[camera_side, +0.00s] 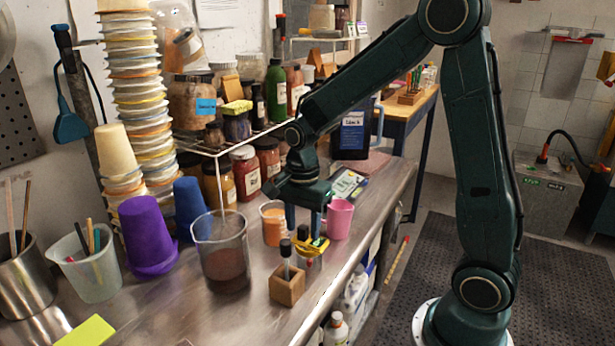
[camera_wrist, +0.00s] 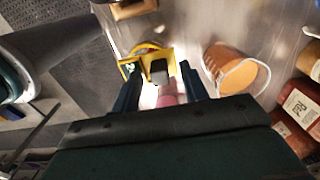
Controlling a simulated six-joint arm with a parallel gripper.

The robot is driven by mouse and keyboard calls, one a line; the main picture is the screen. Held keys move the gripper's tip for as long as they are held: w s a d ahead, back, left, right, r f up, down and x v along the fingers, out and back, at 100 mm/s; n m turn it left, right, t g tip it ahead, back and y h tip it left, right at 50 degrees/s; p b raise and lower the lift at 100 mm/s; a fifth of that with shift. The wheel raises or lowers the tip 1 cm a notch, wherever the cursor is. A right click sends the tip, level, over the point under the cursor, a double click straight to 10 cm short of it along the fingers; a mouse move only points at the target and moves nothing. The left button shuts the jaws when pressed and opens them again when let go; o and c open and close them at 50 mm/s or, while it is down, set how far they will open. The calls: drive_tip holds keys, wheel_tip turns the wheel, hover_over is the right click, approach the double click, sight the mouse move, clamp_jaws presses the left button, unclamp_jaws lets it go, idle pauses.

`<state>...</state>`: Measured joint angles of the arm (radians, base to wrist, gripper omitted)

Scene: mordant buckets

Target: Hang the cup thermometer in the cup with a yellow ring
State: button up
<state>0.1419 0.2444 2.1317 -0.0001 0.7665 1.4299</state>
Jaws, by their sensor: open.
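A small clear cup with a yellow ring (camera_side: 314,262) stands near the bench's front edge. A yellow piece with a dark, blocky head (camera_side: 302,232), apparently the cup thermometer, sits at its rim. My gripper (camera_side: 304,226) is open directly above the cup, pointing down. In the wrist view its fingers (camera_wrist: 158,78) stand either side of the head, with gaps visible. The thermometer's lower part is hidden.
An orange-filled cup (camera_side: 274,226) and a pink cup (camera_side: 340,219) stand close by. A wooden block (camera_side: 287,286) holding a black-topped tool is in front. A jar shelf is behind.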

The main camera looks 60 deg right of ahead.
wheel_tip(320, 180, up, 13)
idle(0.6)
drive_tip(key=shift+s, duration=0.1)
idle(0.5)
drive_tip(key=s+a+n+t, duration=0.2)
drive_tip(key=s+n, duration=0.6)
drive_tip(key=n, duration=0.1)
drive_tip(key=s+a+r+n+t, duration=0.1)
drive_tip(key=s+a+n+t, duration=0.2)
drive_tip(key=s+n, duration=0.6)
drive_tip(key=shift+t, duration=0.3)
idle(0.5)
